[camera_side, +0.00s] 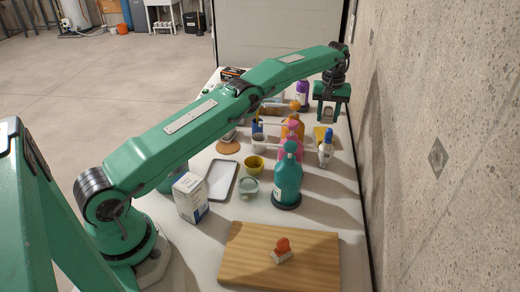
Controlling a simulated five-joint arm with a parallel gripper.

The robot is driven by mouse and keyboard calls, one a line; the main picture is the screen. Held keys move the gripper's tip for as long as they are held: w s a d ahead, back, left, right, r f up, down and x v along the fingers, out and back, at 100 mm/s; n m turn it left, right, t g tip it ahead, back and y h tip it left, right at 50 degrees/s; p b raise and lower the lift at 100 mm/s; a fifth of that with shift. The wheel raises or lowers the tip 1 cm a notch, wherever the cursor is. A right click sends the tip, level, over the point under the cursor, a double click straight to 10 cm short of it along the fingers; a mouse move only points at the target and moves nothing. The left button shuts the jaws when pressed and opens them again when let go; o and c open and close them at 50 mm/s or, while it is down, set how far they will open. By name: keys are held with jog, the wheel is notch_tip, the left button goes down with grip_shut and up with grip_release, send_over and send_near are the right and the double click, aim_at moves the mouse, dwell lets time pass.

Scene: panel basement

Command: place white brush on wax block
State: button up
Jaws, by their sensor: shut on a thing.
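My gripper (328,112) is at the far right end of the table, near the wall, pointing down. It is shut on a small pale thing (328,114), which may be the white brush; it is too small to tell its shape. I cannot tell the height of the held thing above the table.
A wooden board (250,272) with an orange-topped brush (282,250) is nearest the camera. A rough wall (450,180) borders the right edge.

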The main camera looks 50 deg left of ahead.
jog(key=shift+f, duration=3.05)
jog(key=shift+f, duration=0.2)
jog(key=o, duration=1)
jog(key=shift+r, duration=0.1)
notch_tip(320, 180, up, 6)
jog(key=shift+r, duration=0.8)
jog(key=shift+r, duration=0.1)
